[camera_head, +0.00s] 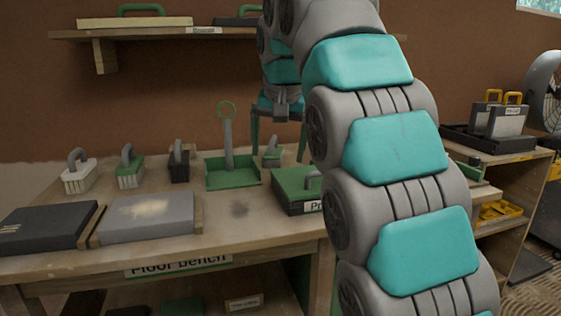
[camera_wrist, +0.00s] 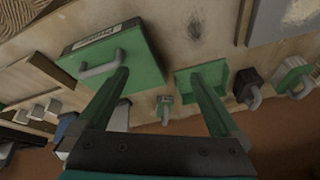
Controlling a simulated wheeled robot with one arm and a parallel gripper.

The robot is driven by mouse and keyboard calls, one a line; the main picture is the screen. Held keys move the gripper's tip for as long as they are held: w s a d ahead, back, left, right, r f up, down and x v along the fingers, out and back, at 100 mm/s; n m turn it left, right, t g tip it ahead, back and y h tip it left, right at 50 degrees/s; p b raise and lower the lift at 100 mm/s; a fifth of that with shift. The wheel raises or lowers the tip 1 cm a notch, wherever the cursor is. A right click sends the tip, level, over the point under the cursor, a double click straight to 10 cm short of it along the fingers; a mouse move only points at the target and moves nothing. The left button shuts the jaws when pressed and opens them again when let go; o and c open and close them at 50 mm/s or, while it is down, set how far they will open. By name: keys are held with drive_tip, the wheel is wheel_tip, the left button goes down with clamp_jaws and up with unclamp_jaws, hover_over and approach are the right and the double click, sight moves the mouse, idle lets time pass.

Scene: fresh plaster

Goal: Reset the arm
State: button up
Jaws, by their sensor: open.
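My arm, grey with teal panels, rises from the lower right in the head view and bends over the bench. My gripper (camera_head: 279,140) hangs above the back part of the wooden bench (camera_head: 265,240), with its green fingers spread apart and nothing between them. In the wrist view my gripper (camera_wrist: 165,95) also shows open, with its two green fingers reaching over the bench top. A green box with a grey handle (camera_wrist: 112,55) lies beyond the left finger, and a green tray (camera_wrist: 205,75) lies by the right finger. I cannot tell how high the fingers are above them.
The green tray (camera_head: 232,178) holds an upright handle with a ring. Handled brushes or blocks (camera_head: 130,175) stand left of it. Two flat slabs (camera_head: 150,217) lie at the front left. The green box (camera_head: 292,194) is partly behind my arm. A wall shelf (camera_head: 215,34) is above; another shelf unit (camera_head: 525,190) stands right.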

drive_tip(key=s+d+f+g, duration=0.3)
drive_tip(key=s+d+f, duration=0.8)
drive_tip(key=s+f, duration=0.35)
drive_tip(key=s+d+f+g, duration=0.1)
drive_tip(key=s+d+f, duration=0.1)
drive_tip(key=s+f, duration=0.7)
drive_tip(key=s+d+f+n+g, duration=0.1)
drive_tip(key=s+d+f+g, duration=0.1)
drive_tip(key=s+f, duration=0.7)
drive_tip(key=s, duration=0.5)
drive_tip(key=shift+d+f+n+h, duration=0.2)
drive_tip(key=shift+d+n+h, duration=0.1)
drive_tip(key=shift+h, duration=0.1)
